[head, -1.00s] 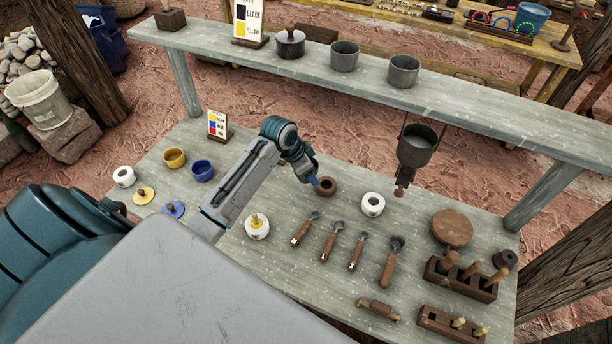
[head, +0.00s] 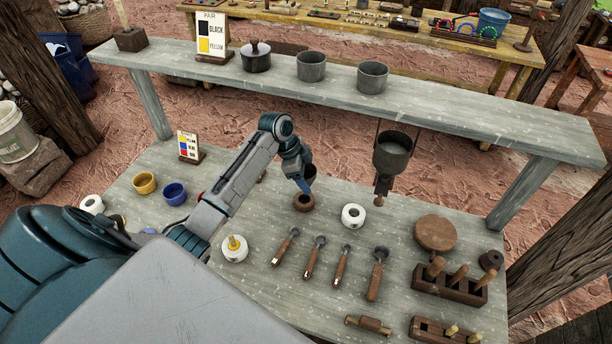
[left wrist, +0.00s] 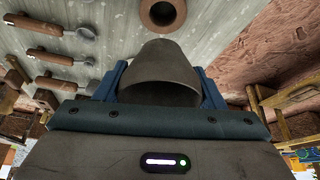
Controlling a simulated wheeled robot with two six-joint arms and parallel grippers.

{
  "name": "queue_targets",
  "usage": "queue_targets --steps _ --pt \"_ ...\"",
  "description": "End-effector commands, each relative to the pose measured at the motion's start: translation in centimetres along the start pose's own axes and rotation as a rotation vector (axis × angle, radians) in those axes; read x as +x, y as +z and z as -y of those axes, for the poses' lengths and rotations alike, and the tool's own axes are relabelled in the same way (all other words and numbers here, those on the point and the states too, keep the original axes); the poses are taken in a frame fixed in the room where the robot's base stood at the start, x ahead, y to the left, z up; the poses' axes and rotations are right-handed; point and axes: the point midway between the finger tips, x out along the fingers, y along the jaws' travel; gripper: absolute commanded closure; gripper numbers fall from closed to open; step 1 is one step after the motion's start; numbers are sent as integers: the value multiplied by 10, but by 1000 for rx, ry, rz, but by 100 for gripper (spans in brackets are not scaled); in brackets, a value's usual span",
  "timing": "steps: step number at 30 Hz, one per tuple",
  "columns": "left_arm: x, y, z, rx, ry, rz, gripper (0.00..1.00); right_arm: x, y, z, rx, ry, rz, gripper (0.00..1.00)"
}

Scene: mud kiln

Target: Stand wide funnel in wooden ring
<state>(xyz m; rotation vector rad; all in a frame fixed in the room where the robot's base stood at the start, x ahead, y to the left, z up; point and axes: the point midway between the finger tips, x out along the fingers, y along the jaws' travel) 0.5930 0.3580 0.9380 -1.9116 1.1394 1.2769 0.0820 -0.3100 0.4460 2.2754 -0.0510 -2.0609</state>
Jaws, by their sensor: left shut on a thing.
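My left gripper (head: 306,184) is shut on a dark grey-brown funnel (left wrist: 160,75), which fills the space between the blue fingers in the left wrist view. In the head view the funnel (head: 311,172) shows only as a small dark shape, partly hidden by the gripper. The brown wooden ring (head: 303,203) lies on the grey table just below the fingertips in the head view. It also shows at the top of the left wrist view (left wrist: 163,12), beyond the funnel's narrower end, with a visible gap. My right gripper is not in view.
A white ring (head: 353,215) lies right of the wooden ring. Several wooden-handled tools (head: 312,262) lie in front. Yellow (head: 144,183) and blue (head: 174,194) cups stand left.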

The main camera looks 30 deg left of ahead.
Motion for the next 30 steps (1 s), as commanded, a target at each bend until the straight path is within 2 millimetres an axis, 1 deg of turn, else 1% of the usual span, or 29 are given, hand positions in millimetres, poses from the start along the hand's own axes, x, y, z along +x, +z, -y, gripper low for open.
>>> queue_targets --steps 1,3,5,18,22,30 --pt "9 4 0 0 0 0 48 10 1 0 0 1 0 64" --pt "14 6 0 0 0 0 48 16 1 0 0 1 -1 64" --pt "17 7 0 -1 0 0 48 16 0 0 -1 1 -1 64" --pt "52 22 0 -2 0 0 48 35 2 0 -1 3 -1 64" --pt "57 23 0 -2 0 0 48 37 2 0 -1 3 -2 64" --pt "57 24 0 -1 0 0 48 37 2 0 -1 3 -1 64"
